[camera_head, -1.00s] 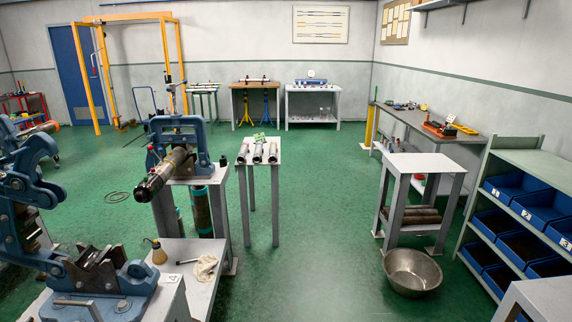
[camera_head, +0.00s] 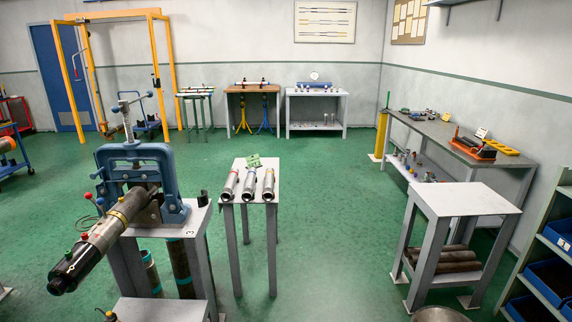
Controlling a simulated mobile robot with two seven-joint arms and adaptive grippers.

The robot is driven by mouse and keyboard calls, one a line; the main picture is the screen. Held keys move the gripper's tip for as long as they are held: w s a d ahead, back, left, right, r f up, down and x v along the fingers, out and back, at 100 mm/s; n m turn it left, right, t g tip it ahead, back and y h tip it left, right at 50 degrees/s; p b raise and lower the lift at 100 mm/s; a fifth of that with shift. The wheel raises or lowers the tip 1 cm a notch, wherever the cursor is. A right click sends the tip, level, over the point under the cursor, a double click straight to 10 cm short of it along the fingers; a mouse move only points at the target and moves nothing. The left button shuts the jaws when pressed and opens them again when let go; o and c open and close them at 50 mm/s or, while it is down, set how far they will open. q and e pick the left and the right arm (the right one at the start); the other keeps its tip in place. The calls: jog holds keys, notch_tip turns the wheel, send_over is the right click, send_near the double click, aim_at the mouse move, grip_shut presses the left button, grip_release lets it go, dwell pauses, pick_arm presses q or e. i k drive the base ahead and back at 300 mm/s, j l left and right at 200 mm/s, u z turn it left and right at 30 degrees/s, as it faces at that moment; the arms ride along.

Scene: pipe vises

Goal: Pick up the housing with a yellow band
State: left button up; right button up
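Three short silver tubular housings lie side by side on a narrow grey stand in the middle: a left one (camera_head: 229,184), a middle one (camera_head: 249,183) and a right one (camera_head: 268,184). Their band colours are too small to tell for sure. A green tag or card (camera_head: 254,161) is at the stand's far end. A long dark tool (camera_head: 97,243) is held in a blue vise (camera_head: 137,165) at the left and slants toward me. A thin yellowish ring shows around this tool. Neither of my grippers is in view.
The narrow stand (camera_head: 238,168) has open green floor to its right. A grey table (camera_head: 462,198) with pipes on its lower shelf stands at the right, near a shelf of blue bins (camera_head: 548,281). A low grey bench is at the bottom left.

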aim_at(269, 181)
jog(key=i, duration=1.7)
jog(key=i+z, duration=0.15)
jog(key=i, duration=0.35)
jog(key=i+j+z, duration=0.1)
jog(key=i, duration=0.35)
jog(key=i+j+z, duration=0.15)
jog(key=i, duration=0.35)
